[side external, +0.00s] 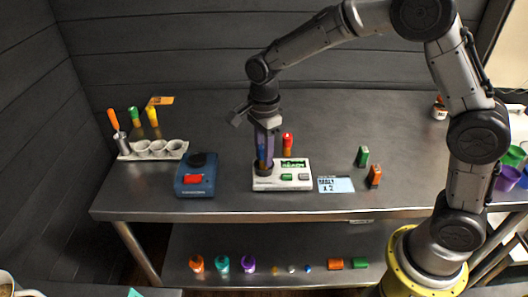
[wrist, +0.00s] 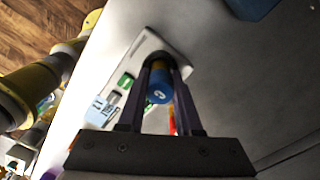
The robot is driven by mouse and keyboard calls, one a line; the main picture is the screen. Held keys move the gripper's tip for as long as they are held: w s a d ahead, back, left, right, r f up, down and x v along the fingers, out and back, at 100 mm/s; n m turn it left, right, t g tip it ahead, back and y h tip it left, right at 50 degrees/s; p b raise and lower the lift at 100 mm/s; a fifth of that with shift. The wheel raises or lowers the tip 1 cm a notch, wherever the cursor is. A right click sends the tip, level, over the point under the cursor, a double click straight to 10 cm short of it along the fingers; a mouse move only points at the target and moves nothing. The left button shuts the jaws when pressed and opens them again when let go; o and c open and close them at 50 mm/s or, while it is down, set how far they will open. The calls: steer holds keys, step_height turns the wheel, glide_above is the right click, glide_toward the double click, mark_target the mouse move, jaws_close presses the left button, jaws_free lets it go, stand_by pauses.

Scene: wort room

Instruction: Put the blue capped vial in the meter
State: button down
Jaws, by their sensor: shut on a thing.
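The white meter (side external: 270,184) stands on the dark bench, with a green display, green buttons and a dark round well at its left end. It also shows in the wrist view (wrist: 143,50). My gripper (side external: 264,160) points down over the well, its fingers shut on the blue capped vial (wrist: 159,90). The cap faces the wrist camera and an amber body shows beyond it. The vial's lower end is at the well; I cannot tell how deep it sits. In the side view the fingers mostly hide the vial.
A blue device (side external: 195,178) with a red button stands left of the meter. A white rack (side external: 155,151) is further left, near green and yellow capped vials. A red capped vial (side external: 288,142) stands close behind the meter. A label card (side external: 336,185) and green and orange items are right.

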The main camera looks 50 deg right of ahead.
steer(key=shift+f, duration=0.7)
steer(key=c, duration=0.8)
jaws_free()
steer(key=shift+s+f, duration=0.1)
steer(key=shift+f, duration=0.05)
steer(key=shift+o, duration=1.1)
steer(key=shift+s, duration=0.1)
step_height(320, 180, up, 14)
